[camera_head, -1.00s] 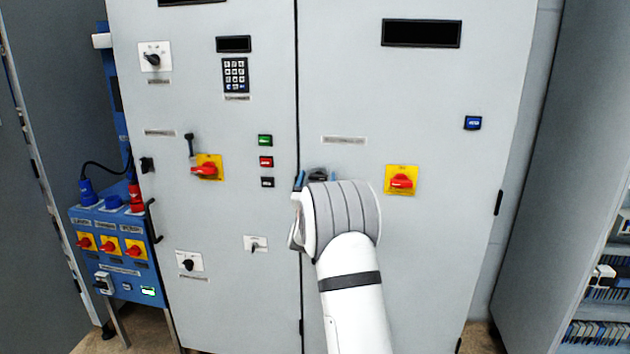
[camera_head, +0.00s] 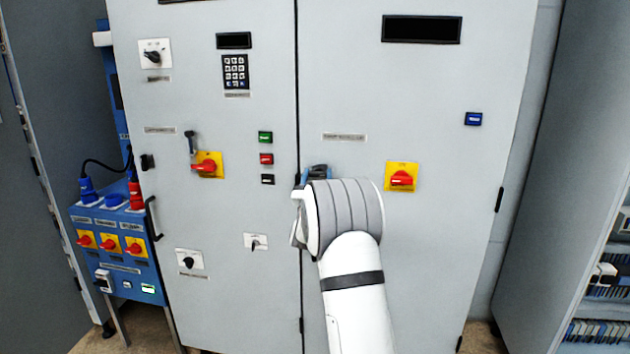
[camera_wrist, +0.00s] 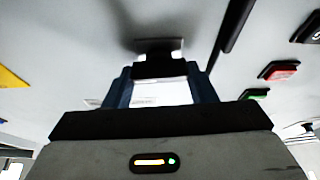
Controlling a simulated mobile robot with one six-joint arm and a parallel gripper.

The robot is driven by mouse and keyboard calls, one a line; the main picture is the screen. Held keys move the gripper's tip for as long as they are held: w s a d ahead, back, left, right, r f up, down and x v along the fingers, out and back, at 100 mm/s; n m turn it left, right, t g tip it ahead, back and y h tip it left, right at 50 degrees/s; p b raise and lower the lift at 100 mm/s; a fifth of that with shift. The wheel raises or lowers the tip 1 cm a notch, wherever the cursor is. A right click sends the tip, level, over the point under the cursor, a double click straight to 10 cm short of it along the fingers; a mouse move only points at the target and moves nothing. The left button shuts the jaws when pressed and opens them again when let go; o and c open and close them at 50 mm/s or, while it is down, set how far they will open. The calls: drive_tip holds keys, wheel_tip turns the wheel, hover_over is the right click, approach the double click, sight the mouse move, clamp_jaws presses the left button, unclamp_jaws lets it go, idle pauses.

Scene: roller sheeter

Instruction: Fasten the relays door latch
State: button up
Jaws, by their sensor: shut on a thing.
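The latch (camera_wrist: 160,66) is a dark handle on a small plate on the grey right-hand door (camera_head: 420,110), close to the seam between the doors. My gripper (camera_wrist: 160,88) has its two blue fingers on either side of the latch, shut on it. In the head view my gripper (camera_head: 317,172) shows only as blue and dark parts above my white wrist, which hides most of the latch. The doors look flush at the seam.
A yellow plate with a red rotary switch (camera_head: 401,178) is to the right of my gripper. Green, red and black buttons (camera_head: 266,159) are to the left, across the seam. The door face below is flat, partly covered by my arm.

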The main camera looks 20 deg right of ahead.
drive_tip(key=n+y+b, duration=0.1)
drive_tip(key=n+b, duration=0.1)
drive_tip(key=n+t+y+b, duration=0.1)
drive_tip(key=n+b, duration=0.1)
drive_tip(key=n, duration=0.1)
drive_tip(key=shift+f+n+y+b, duration=0.15)
drive_tip(key=shift+n+y+b, duration=0.15)
drive_tip(key=shift+y+b, duration=0.1)
drive_tip(key=n+y+b, duration=0.1)
drive_tip(key=n+b, duration=0.1)
drive_tip(key=n, duration=0.1)
drive_tip(key=n+y+b, duration=0.1)
drive_tip(key=n+y, duration=0.1)
drive_tip(key=n, duration=0.1)
drive_tip(key=shift+b, duration=0.4)
drive_tip(key=n, duration=0.2)
drive_tip(key=n+y+b, duration=0.2)
drive_tip(key=n, duration=0.1)
drive_tip(key=shift+r+n+g, duration=0.25)
drive_tip(key=shift+n+g, duration=0.05)
drive_tip(key=shift+r+n+g+y+b, duration=0.1)
drive_tip(key=shift+n+g+y+b, duration=0.2)
drive_tip(key=shift+n, duration=0.75)
drive_tip(key=shift+r+n+g+y+b, duration=0.1)
drive_tip(key=shift+n+g+y+b, duration=0.2)
drive_tip(key=shift+n, duration=0.75)
drive_tip(key=o, duration=1)
drive_tip(key=shift+f, duration=0.15)
drive_tip(key=shift+h, duration=0.3)
drive_tip(key=shift+f, duration=0.1)
